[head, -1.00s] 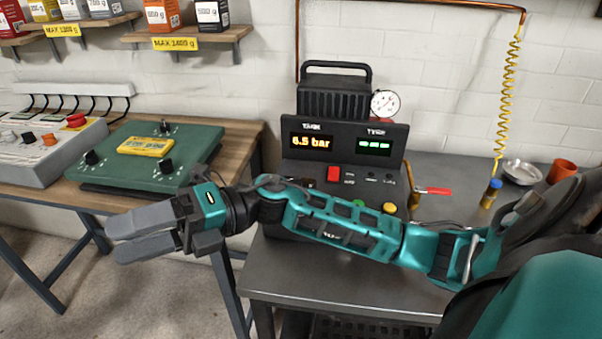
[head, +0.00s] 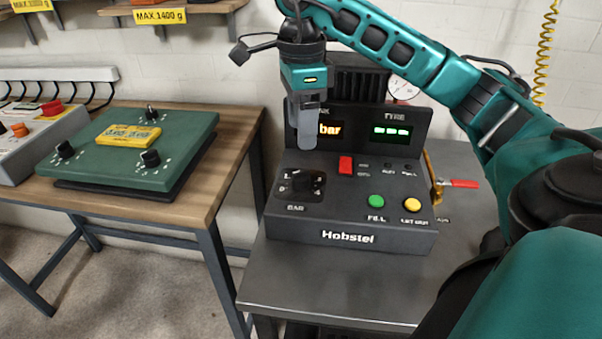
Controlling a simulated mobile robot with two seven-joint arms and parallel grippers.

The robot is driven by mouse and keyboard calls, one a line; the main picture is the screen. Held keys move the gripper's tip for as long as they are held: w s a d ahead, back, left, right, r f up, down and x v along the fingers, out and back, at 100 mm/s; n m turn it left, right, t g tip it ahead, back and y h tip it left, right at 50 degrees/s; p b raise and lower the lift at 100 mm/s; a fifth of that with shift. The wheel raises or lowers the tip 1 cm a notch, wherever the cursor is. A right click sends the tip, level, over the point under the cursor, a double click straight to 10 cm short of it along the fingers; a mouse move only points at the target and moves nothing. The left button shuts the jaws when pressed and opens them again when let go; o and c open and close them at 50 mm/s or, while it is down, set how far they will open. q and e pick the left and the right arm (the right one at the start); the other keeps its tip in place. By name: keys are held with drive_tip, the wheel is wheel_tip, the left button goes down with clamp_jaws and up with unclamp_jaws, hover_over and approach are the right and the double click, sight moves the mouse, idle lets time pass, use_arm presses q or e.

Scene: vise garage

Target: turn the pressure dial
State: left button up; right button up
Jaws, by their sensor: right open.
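The pressure dial (head: 311,180) is a black knob with numbers around it and the label BAR below, on the left of the Hobstel compressor's sloping front panel (head: 345,238). My right gripper (head: 308,142) hangs fingers-down above and slightly behind the dial in the picture, apart from it. Its grey fingers overlap in this view; it is open and empty. My left gripper is not in view.
A red switch (head: 346,166), a green FILL button (head: 376,201) and a yellow button (head: 412,204) sit right of the dial. A red-handled valve (head: 463,184) is at the compressor's right. A green dial box (head: 130,165) stands on the wooden bench.

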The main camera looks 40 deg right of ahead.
sight(301, 171)
wheel_tip(301, 171, down, 10)
drive_tip(key=b, duration=0.3)
drive_tip(key=c, duration=1)
